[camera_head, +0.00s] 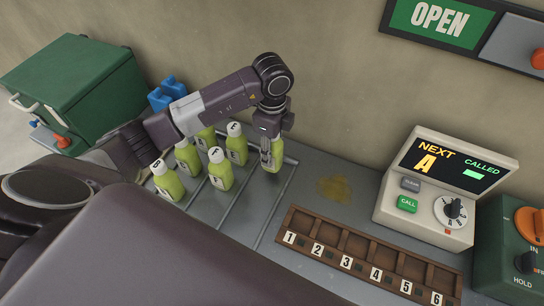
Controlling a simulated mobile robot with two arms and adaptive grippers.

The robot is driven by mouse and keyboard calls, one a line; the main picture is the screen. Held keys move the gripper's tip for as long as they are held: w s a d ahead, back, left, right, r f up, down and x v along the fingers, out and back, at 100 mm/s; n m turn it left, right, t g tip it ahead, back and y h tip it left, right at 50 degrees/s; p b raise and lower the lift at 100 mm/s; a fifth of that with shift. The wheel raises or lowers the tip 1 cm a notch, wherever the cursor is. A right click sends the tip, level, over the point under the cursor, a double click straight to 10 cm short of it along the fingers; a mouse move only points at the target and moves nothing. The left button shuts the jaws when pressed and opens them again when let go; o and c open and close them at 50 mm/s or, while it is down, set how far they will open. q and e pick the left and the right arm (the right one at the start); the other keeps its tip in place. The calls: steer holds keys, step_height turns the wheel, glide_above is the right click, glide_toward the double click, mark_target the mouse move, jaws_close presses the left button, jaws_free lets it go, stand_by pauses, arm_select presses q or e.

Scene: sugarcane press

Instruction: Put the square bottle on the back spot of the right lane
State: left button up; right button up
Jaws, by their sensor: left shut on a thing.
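My left gripper (272,140) points down and is shut on a yellow-green bottle (272,163), which is upright at the back end of the right lane (264,196). The gripper hides the bottle's top, so I cannot make out its cap. I cannot tell whether its base touches the counter. My right gripper is not in view.
A wooden tray (330,258) with numbered slots lies in front. A caller box (428,212) reading "NEXT A" stands right, beside a green control box (510,250). A yellowish spill (335,188) marks the counter. A green bin (75,85) and blue jug (168,93) stand left.

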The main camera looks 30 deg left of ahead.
arm_select(q)
step_height(320, 180, down, 4)
steer(key=shift+r+p, duration=0.2)
steer(key=shift+p, duration=0.1)
steer(key=shift+f, duration=0.15)
steer(key=shift+f, duration=0.2)
steer(key=o, duration=1.4)
steer(key=shift+o, duration=0.2)
steer(key=shift+r, duration=0.1)
